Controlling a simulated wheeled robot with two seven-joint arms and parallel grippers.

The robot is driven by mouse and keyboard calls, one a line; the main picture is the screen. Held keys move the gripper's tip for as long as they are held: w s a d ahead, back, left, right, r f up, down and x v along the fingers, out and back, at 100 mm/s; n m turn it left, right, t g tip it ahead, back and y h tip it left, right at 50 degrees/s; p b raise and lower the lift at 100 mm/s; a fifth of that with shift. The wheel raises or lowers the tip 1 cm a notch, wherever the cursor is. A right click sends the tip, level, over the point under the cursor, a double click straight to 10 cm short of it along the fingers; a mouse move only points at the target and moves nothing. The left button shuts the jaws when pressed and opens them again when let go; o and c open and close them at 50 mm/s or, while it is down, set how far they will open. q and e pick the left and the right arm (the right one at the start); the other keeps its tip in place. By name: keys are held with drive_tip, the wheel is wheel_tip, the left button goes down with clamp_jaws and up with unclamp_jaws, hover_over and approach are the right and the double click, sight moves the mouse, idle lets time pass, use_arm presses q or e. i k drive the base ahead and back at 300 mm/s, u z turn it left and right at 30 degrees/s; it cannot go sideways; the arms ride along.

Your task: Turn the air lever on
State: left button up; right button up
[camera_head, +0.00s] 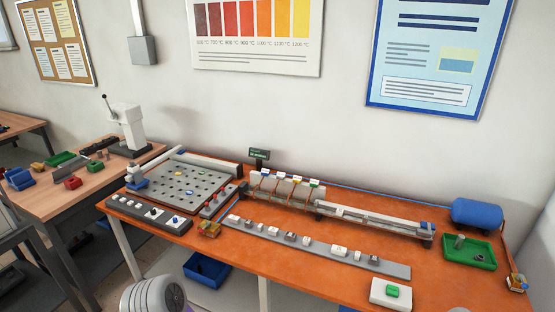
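A blue cylindrical tank (477,213) lies at the right back of the orange workbench (300,262). A thin tube runs from near it down the right edge to a small brass-coloured fitting (517,282) with a blue part, which looks like the air valve. Its lever is too small to make out, so I cannot tell how it is set. Neither of my grippers is in view. A rounded grey part of mine (153,296) shows at the bottom left, in front of the bench.
A green tray (469,251) with a grey piece stands left of the fitting. A white box with a green button (391,293) sits at the front right. A long grey strip (315,247) with several small blocks crosses the bench. Bare bench lies between the box and the fitting.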

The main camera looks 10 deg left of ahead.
sight(208, 224)
drive_tip(key=u, duration=0.55)
drive_tip(key=i, duration=0.65)
drive_tip(key=u, duration=0.45)
drive_tip(key=k, duration=0.65)
drive_tip(key=u, duration=0.55)
drive_tip(key=i, duration=1.3)
drive_tip(key=z, duration=0.3)
